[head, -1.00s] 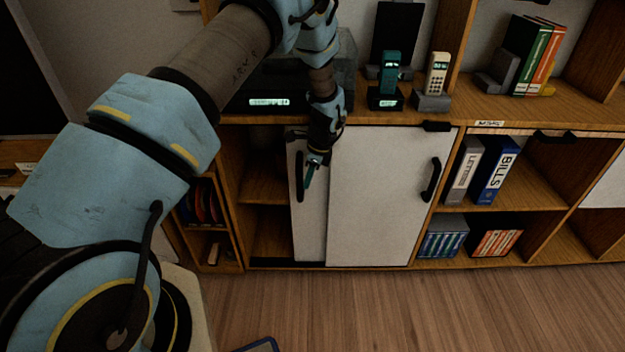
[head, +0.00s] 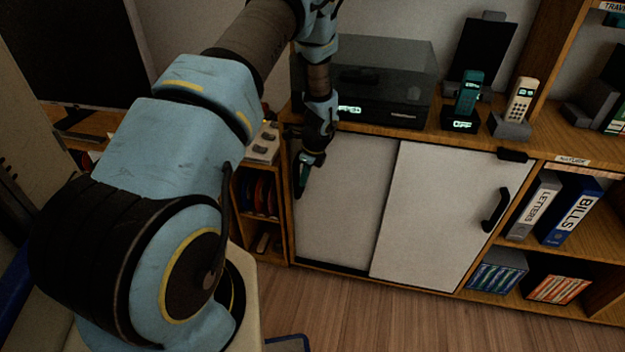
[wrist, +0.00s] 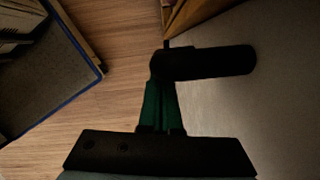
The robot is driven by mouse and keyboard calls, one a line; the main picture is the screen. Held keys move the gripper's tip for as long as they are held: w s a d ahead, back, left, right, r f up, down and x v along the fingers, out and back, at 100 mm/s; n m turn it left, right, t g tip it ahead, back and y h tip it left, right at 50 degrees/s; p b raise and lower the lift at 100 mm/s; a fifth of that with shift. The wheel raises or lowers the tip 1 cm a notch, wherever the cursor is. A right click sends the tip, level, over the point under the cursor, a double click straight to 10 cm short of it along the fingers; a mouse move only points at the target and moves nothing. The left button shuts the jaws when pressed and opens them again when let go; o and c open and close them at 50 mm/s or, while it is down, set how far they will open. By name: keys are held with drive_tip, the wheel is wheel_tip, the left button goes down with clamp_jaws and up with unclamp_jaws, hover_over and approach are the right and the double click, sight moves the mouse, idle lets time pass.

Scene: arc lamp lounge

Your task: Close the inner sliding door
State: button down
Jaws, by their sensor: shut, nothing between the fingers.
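The inner sliding door (head: 345,210) is the white left panel of the cabinet, set behind the outer white door (head: 435,215). It spans the left bay, with its left edge at the cabinet's left post and no clear gap showing there. My gripper (head: 303,185) is shut and empty, pointing down at the door's left edge. In the wrist view the green fingers (wrist: 162,103) meet the black bar handle (wrist: 205,63) in front of the pale door panel (wrist: 255,115). The fingers are beside the handle, not around it; firm contact cannot be told.
The outer door has a black handle (head: 495,210) at its right. A dark glass-topped device (head: 385,85) and phones (head: 468,95) stand on the cabinet top. Open shelves with binders (head: 570,210) lie right. A blue-edged grey object (wrist: 50,85) is on the floor; wooden floor is otherwise clear.

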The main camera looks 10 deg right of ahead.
drive_tip(key=shift+w+a, duration=0.15)
drive_tip(key=shift+a, duration=0.1)
